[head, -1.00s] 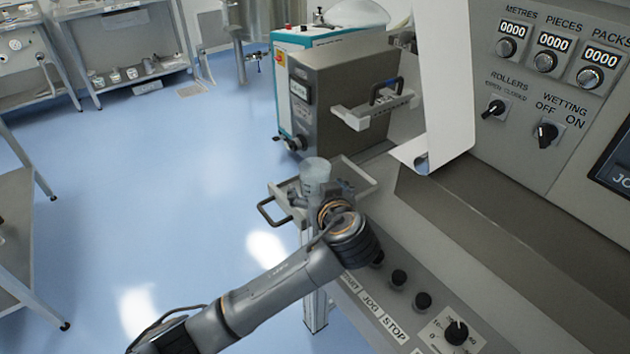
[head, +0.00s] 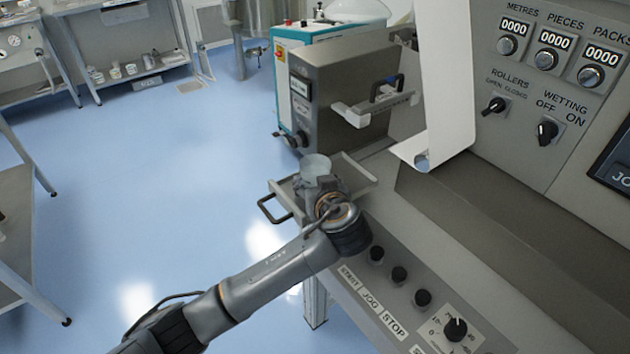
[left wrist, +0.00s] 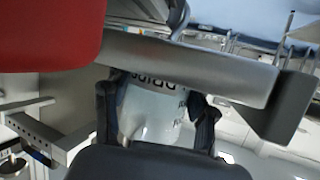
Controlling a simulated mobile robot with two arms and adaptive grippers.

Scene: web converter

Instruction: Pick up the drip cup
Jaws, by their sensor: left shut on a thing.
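The drip cup (head: 316,165) is a translucent, pale cup at the tray on the near end of the machine. In the head view only its upper part shows above my left gripper (head: 318,187); the rest is hidden behind the gripper and wrist. In the left wrist view the cup (left wrist: 150,112), with dark lettering, sits between the two dark fingers of my left gripper (left wrist: 158,115), which is shut on it. I cannot tell whether the cup's base touches the tray. My right gripper is in neither view.
The shallow tray (head: 358,178) has a dark handle (head: 270,208) on its left. A grey machine box (head: 340,100) stands behind it. A white web (head: 445,90) hangs to the right. A panel with knobs (head: 399,274) lies close beside my wrist. Open blue floor lies left.

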